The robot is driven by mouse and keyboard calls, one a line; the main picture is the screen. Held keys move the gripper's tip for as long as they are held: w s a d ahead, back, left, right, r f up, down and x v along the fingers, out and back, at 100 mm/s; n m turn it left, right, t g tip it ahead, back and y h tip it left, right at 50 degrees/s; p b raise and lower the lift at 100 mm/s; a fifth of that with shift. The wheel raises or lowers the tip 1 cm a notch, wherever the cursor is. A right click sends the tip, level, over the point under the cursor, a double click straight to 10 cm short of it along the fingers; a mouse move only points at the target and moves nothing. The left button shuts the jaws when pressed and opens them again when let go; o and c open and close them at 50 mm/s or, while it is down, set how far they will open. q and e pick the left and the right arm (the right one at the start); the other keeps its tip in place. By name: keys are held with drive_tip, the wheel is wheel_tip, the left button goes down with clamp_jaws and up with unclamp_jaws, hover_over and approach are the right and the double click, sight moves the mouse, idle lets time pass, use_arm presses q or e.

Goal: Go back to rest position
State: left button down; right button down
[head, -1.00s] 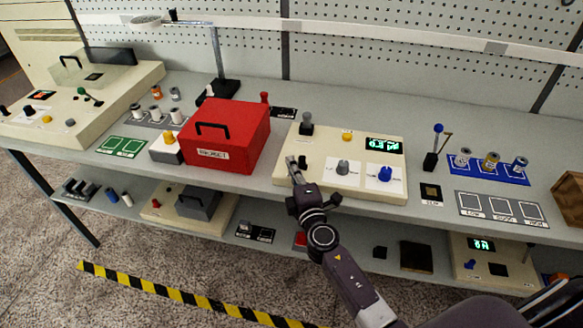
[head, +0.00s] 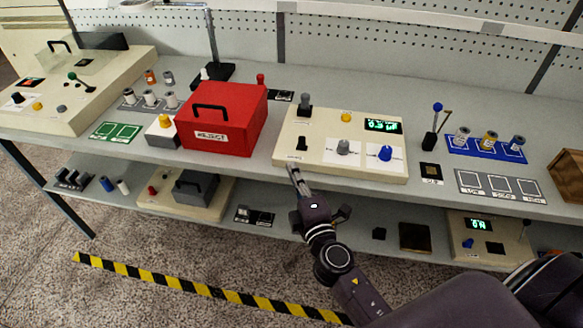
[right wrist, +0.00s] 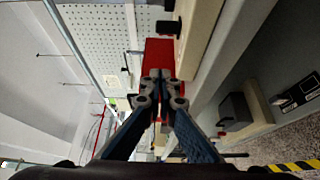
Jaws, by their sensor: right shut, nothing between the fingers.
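My right gripper (head: 294,172) is shut and empty. It is just in front of the front edge of the cream control panel (head: 290,150), near its lower left corner. The panel carries a black switch (head: 302,143), a grey knob (head: 343,147), a blue knob (head: 385,153) and a lit green display (head: 383,126). In the right wrist view the closed fingers (right wrist: 160,76) show with nothing between them, with the red box (right wrist: 158,55) beyond. My left gripper is not in the head view.
The red reject box (head: 225,118) stands left of the panel. A blue rack (head: 487,149) with several spindles and a tray with three marked squares (head: 500,185) are at right. A lower shelf (head: 335,240) holds more items. The floor in front is clear with striped tape (head: 180,287).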

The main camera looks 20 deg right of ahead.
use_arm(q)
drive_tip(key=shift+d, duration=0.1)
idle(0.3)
use_arm(e)
drive_tip(key=s+f+m+g, duration=0.25)
drive_tip(key=s+f, duration=0.25)
drive_tip(key=f, duration=0.7)
drive_tip(key=s+f+m+g+y, duration=0.15)
drive_tip(key=s+f+g, duration=0.3)
drive_tip(key=f, duration=0.85)
drive_tip(key=s+f+m+g, duration=0.25)
drive_tip(key=s+f, duration=0.35)
drive_tip(key=f, duration=0.6)
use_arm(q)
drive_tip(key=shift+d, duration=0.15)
use_arm(e)
drive_tip(key=s+f+m+g, duration=0.2)
drive_tip(key=s+f, duration=0.4)
drive_tip(key=s, duration=0.4)
drive_tip(key=s+f+m+g, duration=0.3)
drive_tip(key=s+f, duration=0.2)
drive_tip(key=s, duration=0.6)
drive_tip(key=s+f+m+g, duration=0.2)
drive_tip(key=s+f, duration=0.4)
drive_tip(key=s, duration=0.5)
drive_tip(key=shift+s+d+f+m, duration=0.15)
drive_tip(key=shift+d+f+m, duration=0.2)
drive_tip(key=shift+d+m, duration=0.1)
